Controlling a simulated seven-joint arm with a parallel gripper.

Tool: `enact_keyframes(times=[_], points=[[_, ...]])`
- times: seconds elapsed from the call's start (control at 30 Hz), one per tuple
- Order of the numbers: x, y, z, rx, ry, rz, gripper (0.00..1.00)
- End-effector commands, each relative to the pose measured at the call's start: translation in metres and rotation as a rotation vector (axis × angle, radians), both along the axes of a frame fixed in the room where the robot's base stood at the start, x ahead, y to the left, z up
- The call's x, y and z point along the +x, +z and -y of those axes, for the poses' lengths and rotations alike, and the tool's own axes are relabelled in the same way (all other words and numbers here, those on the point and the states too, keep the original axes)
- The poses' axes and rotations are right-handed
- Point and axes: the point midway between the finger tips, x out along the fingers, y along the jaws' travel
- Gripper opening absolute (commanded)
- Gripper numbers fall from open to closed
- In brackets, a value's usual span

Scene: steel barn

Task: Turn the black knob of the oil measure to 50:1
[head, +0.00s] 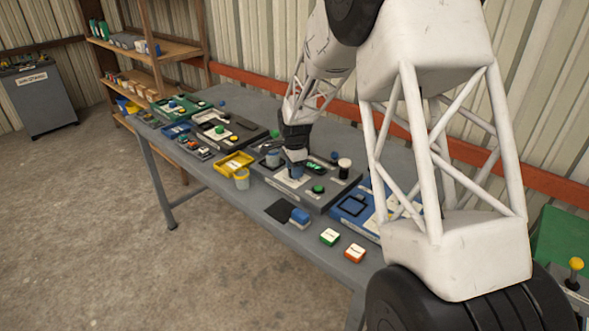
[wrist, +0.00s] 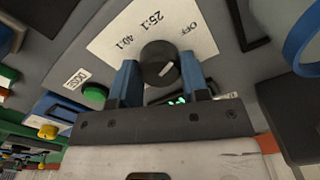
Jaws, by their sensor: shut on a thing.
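The oil measure (head: 322,205) is a grey panel box on the bench in the head view. Its black knob (wrist: 158,60) sits on a white dial plate (wrist: 108,45) in the wrist view, with a short white mark on its lower right part. I read OFF, 25:1 and 40:1 around it; no 50:1 label shows. My gripper (wrist: 160,66) has its blue fingers on either side of the knob, shut on it. In the head view my gripper (head: 296,160) reaches down over the panel and hides the knob. A green button (wrist: 95,96) by a DOSE label and a partly hidden green display (wrist: 178,100) are nearby.
On the bench, a yellow tray (head: 235,163) and a yellow-rimmed cup (head: 241,179) stand left of the panel. A blue panel (head: 352,207) is to its right. A blue block (head: 299,217) and green and orange blocks (head: 354,252) lie along the front edge.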

Motion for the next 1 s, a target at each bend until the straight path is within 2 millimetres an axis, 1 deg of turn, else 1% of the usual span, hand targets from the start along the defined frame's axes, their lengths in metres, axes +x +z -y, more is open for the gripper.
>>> enact_keyframes(times=[0.27, 1.0], points=[[0.0000, 0.0001, -0.0001, 0.000, 0.215, 0.000, 0.18], [0.0008, 0.0005, -0.0009, 0.000, 0.917, 0.000, 0.18]])
